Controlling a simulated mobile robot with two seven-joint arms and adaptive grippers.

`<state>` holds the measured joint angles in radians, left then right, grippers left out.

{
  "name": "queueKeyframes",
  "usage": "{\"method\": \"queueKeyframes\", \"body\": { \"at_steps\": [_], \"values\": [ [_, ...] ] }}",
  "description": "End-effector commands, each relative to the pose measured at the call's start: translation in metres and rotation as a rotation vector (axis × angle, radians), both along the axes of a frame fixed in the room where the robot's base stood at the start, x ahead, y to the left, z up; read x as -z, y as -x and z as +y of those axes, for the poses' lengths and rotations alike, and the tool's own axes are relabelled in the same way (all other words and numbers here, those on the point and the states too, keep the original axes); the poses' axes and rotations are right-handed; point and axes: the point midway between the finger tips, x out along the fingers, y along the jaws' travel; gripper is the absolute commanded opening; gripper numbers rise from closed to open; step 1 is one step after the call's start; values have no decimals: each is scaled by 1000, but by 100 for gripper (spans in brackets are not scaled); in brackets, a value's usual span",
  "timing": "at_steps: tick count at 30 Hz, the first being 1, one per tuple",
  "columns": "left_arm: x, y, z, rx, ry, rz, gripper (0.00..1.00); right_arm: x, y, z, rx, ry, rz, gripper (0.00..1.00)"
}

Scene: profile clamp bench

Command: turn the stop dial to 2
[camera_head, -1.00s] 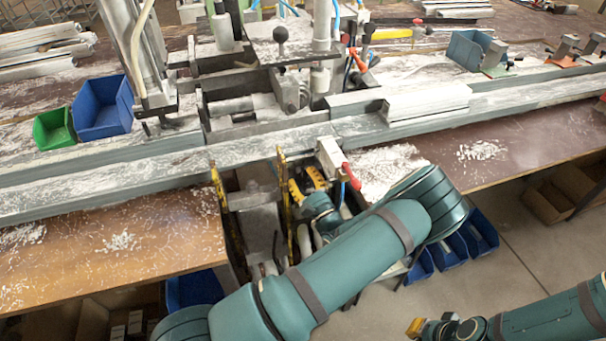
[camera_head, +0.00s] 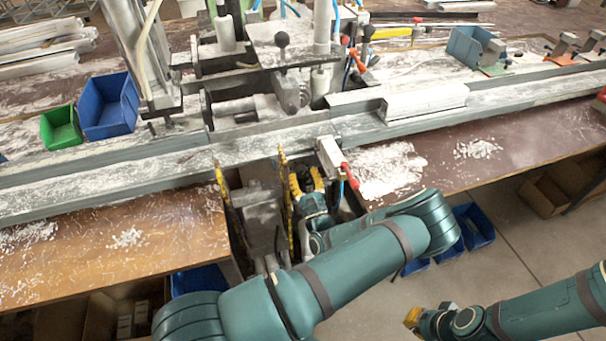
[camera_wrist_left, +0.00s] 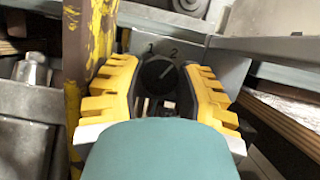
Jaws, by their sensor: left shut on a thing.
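The stop dial (camera_wrist_left: 158,76) is a round black knob on a grey panel with the marks 1 and 2 above it, seen in the left wrist view. Its white pointer line slants up and right, towards the 2. My left gripper (camera_wrist_left: 161,84) has its yellow fingers on either side of the dial and is shut on it. In the head view, my left gripper (camera_head: 306,182) is at the front of the bench, below the long rail; the dial is hidden there. My right gripper (camera_head: 414,318) is low at the right, away from the bench, its finger opening unclear.
A yellow, worn upright bar (camera_wrist_left: 90,45) stands close left of the gripper. A red-handled clamp (camera_head: 350,174) is just right of it in the head view. The long grey rail (camera_head: 110,165) runs above. Blue bins (camera_head: 475,226) sit below the bench.

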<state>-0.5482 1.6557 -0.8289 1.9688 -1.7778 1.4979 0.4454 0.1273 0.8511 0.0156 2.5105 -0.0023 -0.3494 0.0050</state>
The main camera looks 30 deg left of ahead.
Motion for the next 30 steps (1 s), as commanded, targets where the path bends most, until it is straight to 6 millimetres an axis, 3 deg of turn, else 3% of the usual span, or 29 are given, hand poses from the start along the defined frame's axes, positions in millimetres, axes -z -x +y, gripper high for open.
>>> {"method": "queueKeyframes", "body": {
  "at_steps": [8, 9, 10, 20, 30],
  "values": [
    [-1, 0, 0, -1, -3, -3, 1, 0, 0, 0, 0, 0, 0, 0],
    [-1, 0, 0, -1, -2, -4, 50, 0, 0, 0, 0, 0, 0, 0],
    [-1, 0, 0, -1, -1, -3, 54, 0, 0, 0, 0, 0, 0, 0],
    [2, 3, -3, -2, 1, -1, 54, 0, 0, 0, 0, 0, 0, 0],
    [19, 29, -37, 1, -2, 1, 54, 0, 0, 0, 0, 0, 0, 0]
  ]
}}
